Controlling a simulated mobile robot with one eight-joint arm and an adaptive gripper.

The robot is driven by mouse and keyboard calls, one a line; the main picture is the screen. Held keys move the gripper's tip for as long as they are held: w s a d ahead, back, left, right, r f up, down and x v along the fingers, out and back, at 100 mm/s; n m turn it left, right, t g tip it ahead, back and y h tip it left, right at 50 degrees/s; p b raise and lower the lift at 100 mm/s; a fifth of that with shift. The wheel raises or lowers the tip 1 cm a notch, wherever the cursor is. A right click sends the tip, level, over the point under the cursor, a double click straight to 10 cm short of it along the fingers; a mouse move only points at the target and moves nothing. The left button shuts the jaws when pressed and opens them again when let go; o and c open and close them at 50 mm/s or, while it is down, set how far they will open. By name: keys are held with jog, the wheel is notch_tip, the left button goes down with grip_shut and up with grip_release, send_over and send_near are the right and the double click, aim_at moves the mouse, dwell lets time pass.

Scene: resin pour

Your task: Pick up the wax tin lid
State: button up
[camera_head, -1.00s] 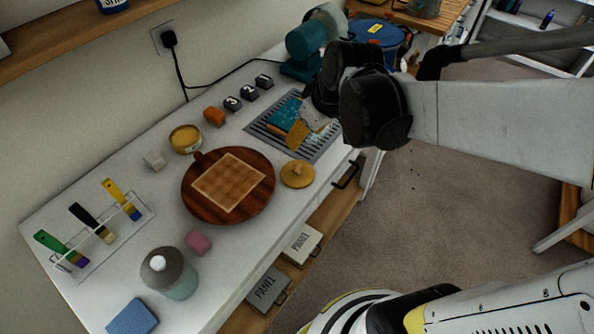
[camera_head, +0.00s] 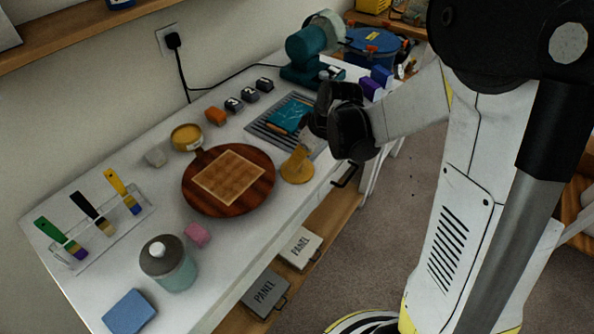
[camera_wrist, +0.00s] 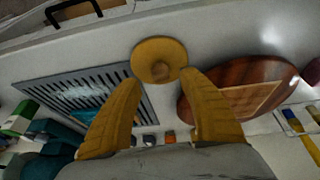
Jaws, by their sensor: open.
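The wax tin lid (camera_head: 297,171) is a round, flat, yellow disc with a small raised knob. It lies on the white bench between the round wooden board and the slotted grey mat. In the wrist view the lid (camera_wrist: 158,60) is just beyond my fingertips, centred between them. My gripper (camera_wrist: 160,77) has yellow fingers and is open and empty. In the head view my gripper (camera_head: 299,155) hangs over the lid, and a finger overlaps part of it. The open wax tin (camera_head: 186,137) with yellow contents stands behind the board.
The round wooden board (camera_head: 260,193) is close on one side of the lid, and the slotted mat (camera_head: 265,129) with a teal item on the other. A jar (camera_head: 168,265), brush rack (camera_head: 150,205) and pink block (camera_head: 197,235) stand farther left. The bench's front edge is near the lid.

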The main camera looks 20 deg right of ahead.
jog(key=b+x, duration=0.1)
jog(key=x, duration=0.2)
jog(key=shift+w+a+f, duration=0.1)
jog(key=shift+f, duration=0.25)
jog(key=shift+r, duration=0.1)
grip_shut()
jog(key=shift+r, duration=0.1)
